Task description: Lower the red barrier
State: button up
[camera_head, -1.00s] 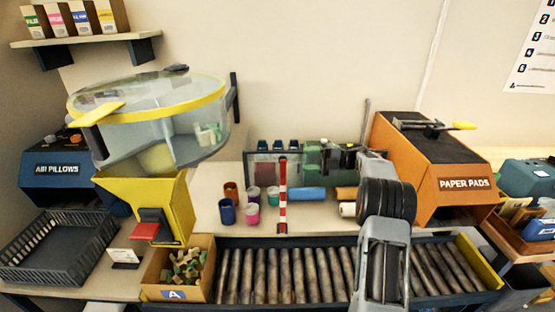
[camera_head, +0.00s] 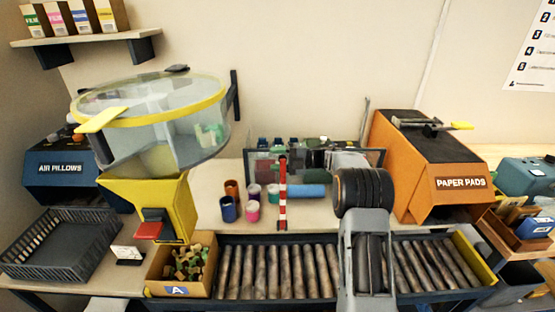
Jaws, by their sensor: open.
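The red barrier (camera_head: 283,195) is a red-and-white striped bar standing upright at the back edge of the roller conveyor. Its red tip is at the top. My gripper (camera_head: 322,160) is behind and to the right of the bar, partly hidden by my wrist and blending with the dark rack behind. It is open, and I see nothing held in it. It appears apart from the barrier, though the depth between them is hard to tell.
The roller conveyor (camera_head: 262,272) runs along the front, with carton A (camera_head: 162,284) at its left end. Several cups, including a blue cup (camera_head: 228,211), stand left of the barrier. A blue roll (camera_head: 308,191) lies to its right. The orange paper pads machine (camera_head: 415,165) stands further right.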

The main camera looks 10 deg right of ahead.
grip_shut()
dwell(0.4)
